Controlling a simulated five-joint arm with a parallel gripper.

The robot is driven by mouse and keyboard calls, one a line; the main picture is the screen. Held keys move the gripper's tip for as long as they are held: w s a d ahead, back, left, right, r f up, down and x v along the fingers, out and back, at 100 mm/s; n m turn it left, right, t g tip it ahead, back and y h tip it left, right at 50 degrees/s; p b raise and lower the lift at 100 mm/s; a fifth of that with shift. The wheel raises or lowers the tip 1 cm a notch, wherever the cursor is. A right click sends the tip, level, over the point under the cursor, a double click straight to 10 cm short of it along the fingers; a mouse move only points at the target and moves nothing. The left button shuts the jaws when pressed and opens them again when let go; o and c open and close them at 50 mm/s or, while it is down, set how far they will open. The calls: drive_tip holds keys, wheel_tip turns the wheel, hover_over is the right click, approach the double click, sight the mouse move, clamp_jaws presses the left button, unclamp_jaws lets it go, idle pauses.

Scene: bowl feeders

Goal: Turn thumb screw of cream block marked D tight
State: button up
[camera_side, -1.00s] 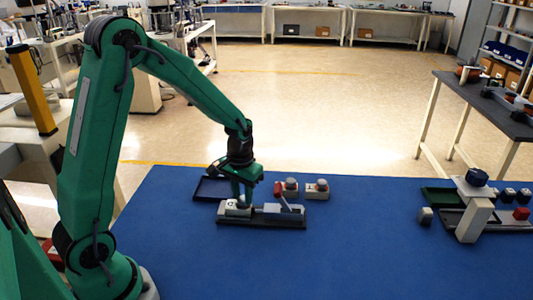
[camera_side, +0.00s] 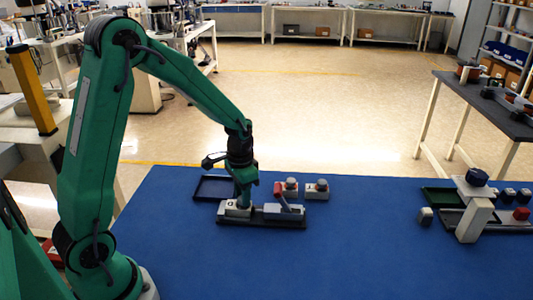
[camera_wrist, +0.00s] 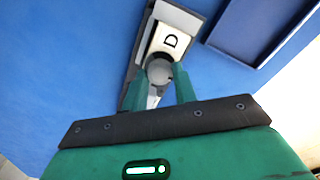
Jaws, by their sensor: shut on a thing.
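The cream block marked D (camera_wrist: 170,40) sits at the left end of a dark fixture plate (camera_side: 262,222); it also shows in the side view (camera_side: 230,212). Its grey round thumb screw (camera_wrist: 159,70) stands between my fingertips in the wrist view. My gripper (camera_wrist: 159,88) is shut on the thumb screw, with one green finger on each side. In the side view my gripper (camera_side: 243,203) points down onto the block and hides the screw. A grey clamp (camera_side: 283,209) with a red-ended lever (camera_side: 280,189) is on the same plate, right of the block.
A dark empty tray (camera_side: 213,188) lies behind the fixture. Two cream blocks with grey knobs (camera_side: 291,186) (camera_side: 317,189) stand behind the clamp. At right are a cream post with a dark top (camera_side: 475,218), a green tray (camera_side: 437,197) and small blocks. The middle blue mat is clear.

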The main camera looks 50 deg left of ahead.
drive_tip(key=o, duration=1)
drive_tip(key=shift+r, duration=0.2)
wheel_tip(320, 180, up, 7)
drive_tip(key=shift+f, duration=0.1)
drive_tip(key=shift+r, duration=0.35)
